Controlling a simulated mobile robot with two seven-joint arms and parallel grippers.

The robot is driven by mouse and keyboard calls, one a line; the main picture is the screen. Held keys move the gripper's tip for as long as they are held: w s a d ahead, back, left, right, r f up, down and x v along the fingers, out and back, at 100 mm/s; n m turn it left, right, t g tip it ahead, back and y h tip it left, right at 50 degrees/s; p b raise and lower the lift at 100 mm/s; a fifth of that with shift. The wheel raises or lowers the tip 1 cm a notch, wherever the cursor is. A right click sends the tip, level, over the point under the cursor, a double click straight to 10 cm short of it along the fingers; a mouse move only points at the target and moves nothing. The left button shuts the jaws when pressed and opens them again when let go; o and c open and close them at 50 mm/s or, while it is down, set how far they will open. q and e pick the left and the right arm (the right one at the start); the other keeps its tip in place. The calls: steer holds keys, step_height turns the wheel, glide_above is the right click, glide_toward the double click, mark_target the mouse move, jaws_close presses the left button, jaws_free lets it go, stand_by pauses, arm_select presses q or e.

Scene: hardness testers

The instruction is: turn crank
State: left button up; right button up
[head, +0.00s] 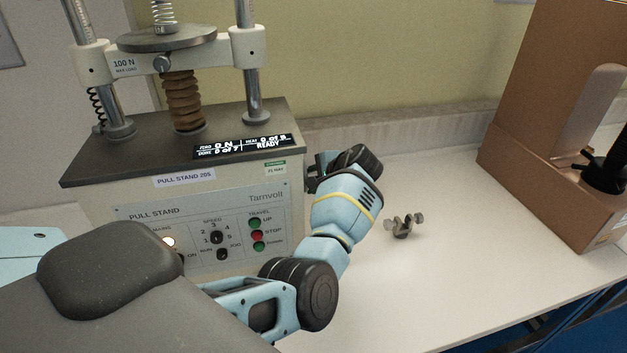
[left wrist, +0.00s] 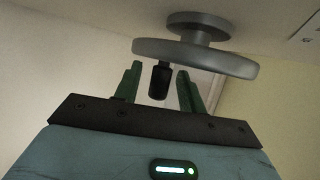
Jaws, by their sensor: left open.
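The crank is a grey round handwheel (left wrist: 215,60) with a short dark handle (left wrist: 160,84) hanging from its rim in the left wrist view. My left gripper (left wrist: 159,71) is open, its two green fingers on either side of the handle, with gaps visible on both sides. In the head view, my left arm reaches to the right side of the pull stand (head: 128,155). There my wrist hides the crank and most of the gripper. The stand's display (head: 240,146) reads 0 N and READY. My right gripper is not in view.
A small metal clamp-like part (head: 403,227) lies on the white bench (head: 440,275), right of my arm. A large brown cardboard box (head: 540,125) stands at the right. The bench between the arm and the box is mostly clear. A wall is close behind the stand.

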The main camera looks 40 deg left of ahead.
arm_select(q)
steer(key=shift+d, duration=0.1)
steer(key=v, duration=0.7)
steer(key=shift+d+r+p, duration=0.2)
steer(key=shift+r+p, duration=0.05)
steer(key=shift+p, duration=0.05)
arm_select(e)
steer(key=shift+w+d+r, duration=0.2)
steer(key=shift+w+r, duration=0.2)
